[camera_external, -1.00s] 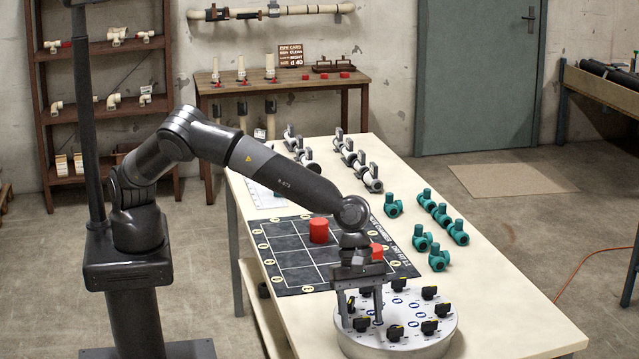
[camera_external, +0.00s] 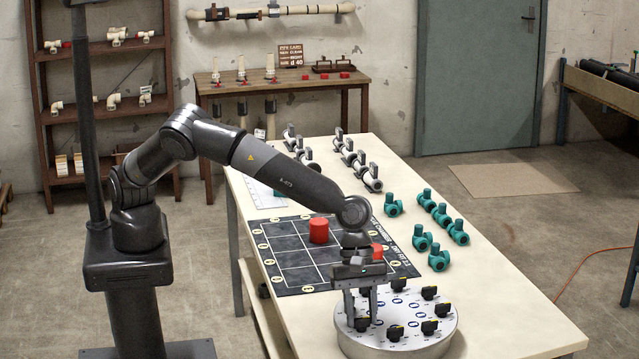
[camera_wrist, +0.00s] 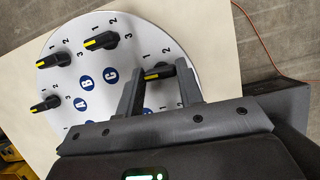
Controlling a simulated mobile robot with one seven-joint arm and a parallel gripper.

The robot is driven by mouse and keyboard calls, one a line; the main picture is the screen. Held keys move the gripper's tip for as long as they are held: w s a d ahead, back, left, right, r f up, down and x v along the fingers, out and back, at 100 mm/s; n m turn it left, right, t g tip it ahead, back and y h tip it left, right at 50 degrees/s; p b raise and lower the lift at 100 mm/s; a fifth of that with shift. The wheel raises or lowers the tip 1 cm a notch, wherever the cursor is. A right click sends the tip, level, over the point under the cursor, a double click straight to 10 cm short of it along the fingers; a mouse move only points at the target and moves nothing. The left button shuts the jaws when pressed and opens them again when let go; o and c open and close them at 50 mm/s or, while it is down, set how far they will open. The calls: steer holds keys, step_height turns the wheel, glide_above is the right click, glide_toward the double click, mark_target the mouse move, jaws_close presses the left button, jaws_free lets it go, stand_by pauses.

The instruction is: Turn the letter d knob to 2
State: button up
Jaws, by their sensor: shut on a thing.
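A round white dial panel (camera_external: 432,344) carries several black knobs with yellow stripes. In the wrist view its blue letters A (camera_wrist: 80,104), B (camera_wrist: 86,83) and C (camera_wrist: 110,75) show, with small position numbers around the knobs. My gripper (camera_wrist: 158,80) is over the panel, shut on a black knob (camera_wrist: 158,72), the one following the C knob (camera_wrist: 102,40) around the ring. The held knob's letter is hidden, so I cannot read whether it is d. Its yellow stripe points left, and a 2 shows above it. In the outside view my gripper (camera_external: 362,312) is at the panel's left side.
Other knobs stand close on the panel, including one at its front (camera_external: 395,332). Red cylinders (camera_external: 319,231) stand on the black grid mat (camera_external: 283,253) behind. Teal valves (camera_external: 438,258) stand on the table's right side. The table's front right corner is clear.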

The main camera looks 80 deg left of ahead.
steer(key=m, duration=0.1)
steer(key=m+g, duration=0.1)
steer(key=m, duration=0.1)
steer(key=shift+w+m, duration=0.2)
steer(key=shift+m, duration=0.1)
steer(key=m+g+y, duration=0.1)
steer(key=m, duration=0.2)
steer(key=shift+w+m+g, duration=0.1)
steer(key=shift+m+g, duration=0.2)
steer(key=m, duration=0.2)
steer(key=m+g+y, duration=0.1)
steer(key=m, duration=0.1)
steer(key=shift+d+m, duration=0.2)
steer(key=shift+m, duration=0.1)
steer(key=shift+m+y, duration=0.8)
steer(key=shift+m, duration=0.7)
steer(key=shift+m+g, duration=0.3)
steer(key=shift+f, duration=0.1)
steer(key=o, duration=1)
steer(key=shift+c, duration=0.2)
